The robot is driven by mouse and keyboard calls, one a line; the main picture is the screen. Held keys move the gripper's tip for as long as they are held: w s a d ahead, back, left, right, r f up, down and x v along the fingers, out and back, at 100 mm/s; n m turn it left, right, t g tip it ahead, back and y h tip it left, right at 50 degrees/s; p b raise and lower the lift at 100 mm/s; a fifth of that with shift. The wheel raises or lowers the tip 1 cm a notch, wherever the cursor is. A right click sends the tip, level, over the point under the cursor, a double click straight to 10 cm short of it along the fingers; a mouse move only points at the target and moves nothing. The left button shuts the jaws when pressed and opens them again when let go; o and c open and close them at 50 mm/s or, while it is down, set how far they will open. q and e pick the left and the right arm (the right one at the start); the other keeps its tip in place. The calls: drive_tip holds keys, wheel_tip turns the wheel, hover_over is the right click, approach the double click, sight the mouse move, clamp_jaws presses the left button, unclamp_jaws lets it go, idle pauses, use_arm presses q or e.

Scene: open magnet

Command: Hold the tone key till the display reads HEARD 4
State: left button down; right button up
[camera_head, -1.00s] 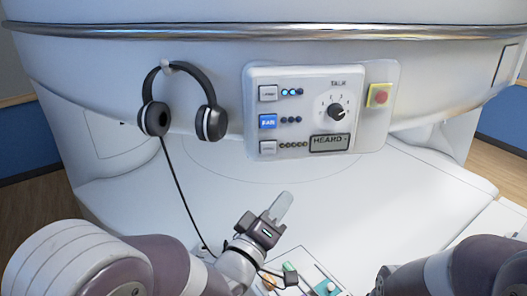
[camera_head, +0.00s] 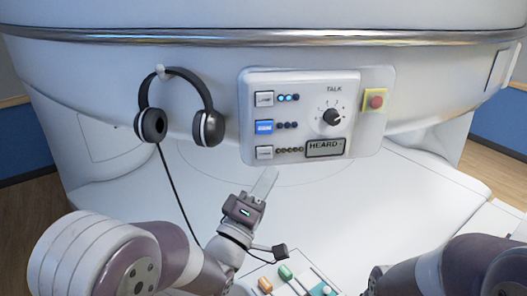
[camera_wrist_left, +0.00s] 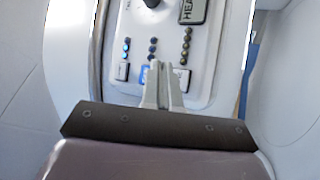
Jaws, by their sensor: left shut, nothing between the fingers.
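The control panel (camera_head: 300,77) is on the white machine's front. It has three keys in a column, the middle one (camera_head: 264,127) lit blue. The bottom key (camera_head: 264,153), whose label is too small to read, has a row of unlit dots beside it. The display (camera_head: 326,148) reads HEARD with a dash. My left gripper (camera_head: 265,182) is shut and empty, below the panel and apart from it in the head view. In the left wrist view its fingers (camera_wrist_left: 160,82) point at the key row and overlap the bottom key (camera_wrist_left: 183,78). My right gripper is out of view.
The dial marked TALK (camera_head: 332,117) and the red button on yellow (camera_head: 375,102) are to the right. Headphones (camera_head: 181,112) hang at the left, their cable running down. Small coloured pieces (camera_head: 285,271) lie at the bottom. The white surface below the panel is mostly clear.

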sight(264, 153)
use_arm(q)
drive_tip(key=w, duration=0.4)
drive_tip(key=shift+w+a+b, duration=0.2)
drive_tip(key=shift+a+b, duration=0.05)
drive_tip(key=shift+b, duration=0.1)
idle(1.8)
drive_tip(key=shift+w+b, duration=0.4)
